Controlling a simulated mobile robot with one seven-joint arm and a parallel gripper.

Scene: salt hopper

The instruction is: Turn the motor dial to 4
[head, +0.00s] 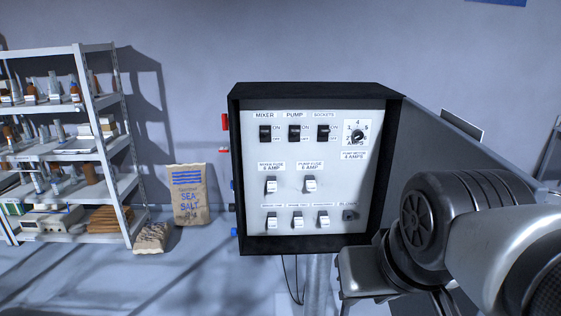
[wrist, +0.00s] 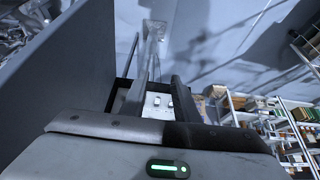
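The motor dial (head: 358,135) is a small round black knob at the upper right of the white panel (head: 338,212) in a black box. Numbers ring it, with 4 at the top; its pointer is too small to read surely. A label below it (head: 353,155) reads pump motor, 4 amps. In the wrist view my gripper (wrist: 160,82) has its two fingers apart with nothing held between them. Part of the white panel (wrist: 158,103) shows beyond the fingers; the dial cannot be made out there. In the head view my arm is at the lower right, and the fingers are not visible.
The panel also bears three black switches (head: 294,133), two fuses (head: 310,184) and several lower white switches (head: 298,220). A large grey surface (head: 440,150) stands right of the box. Shelves (head: 75,110) and a sea salt sack (head: 189,195) are at left.

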